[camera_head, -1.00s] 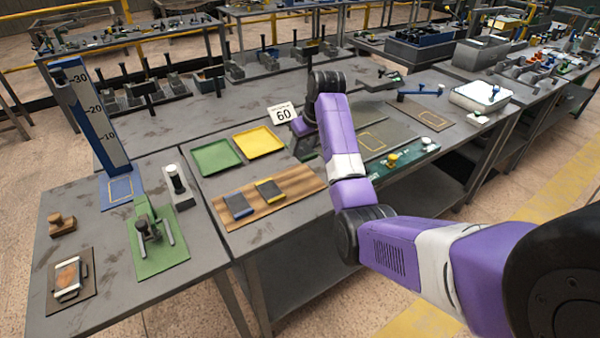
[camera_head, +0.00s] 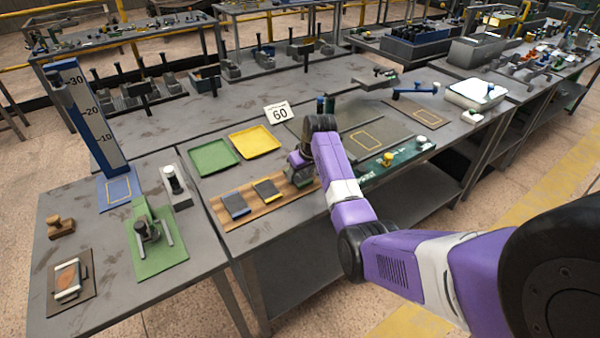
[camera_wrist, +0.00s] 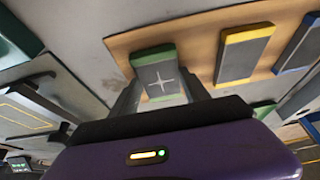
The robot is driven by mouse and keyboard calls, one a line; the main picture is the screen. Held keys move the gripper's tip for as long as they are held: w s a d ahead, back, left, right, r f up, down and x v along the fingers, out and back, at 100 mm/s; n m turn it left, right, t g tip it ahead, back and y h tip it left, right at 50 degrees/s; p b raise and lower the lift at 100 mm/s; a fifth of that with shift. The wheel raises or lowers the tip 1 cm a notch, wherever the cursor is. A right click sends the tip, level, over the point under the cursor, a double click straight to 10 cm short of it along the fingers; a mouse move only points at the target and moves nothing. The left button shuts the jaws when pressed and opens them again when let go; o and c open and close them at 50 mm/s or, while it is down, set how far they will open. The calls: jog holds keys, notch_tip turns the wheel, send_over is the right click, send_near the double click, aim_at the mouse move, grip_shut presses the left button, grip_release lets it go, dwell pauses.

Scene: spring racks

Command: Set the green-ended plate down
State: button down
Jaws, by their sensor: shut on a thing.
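The green-ended plate (camera_wrist: 158,76) is grey with a green end and a pale cross mark on its face. In the wrist view my gripper (camera_wrist: 160,92) is shut on it, one finger on each side. The plate is over the right end of the wooden board (camera_head: 222,217); I cannot tell whether it touches the board. A yellow-ended plate (camera_wrist: 242,54) and a blue-ended plate (camera_wrist: 298,46) lie on the board beside it. In the head view my gripper (camera_head: 299,178) is at the board's right end and hides the held plate.
A green tray (camera_head: 213,157) and a yellow tray (camera_head: 255,142) lie behind the board. A "60" sign (camera_head: 279,112) stands behind them. A green base with knobs (camera_head: 400,158) is to the right of my arm.

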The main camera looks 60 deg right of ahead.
jog(key=c, duration=0.5)
grip_release()
jog(key=shift+f, duration=0.1)
jog(key=v, duration=1.2)
jog(key=shift+b, duration=0.35)
jog(key=shift+d, duration=0.1)
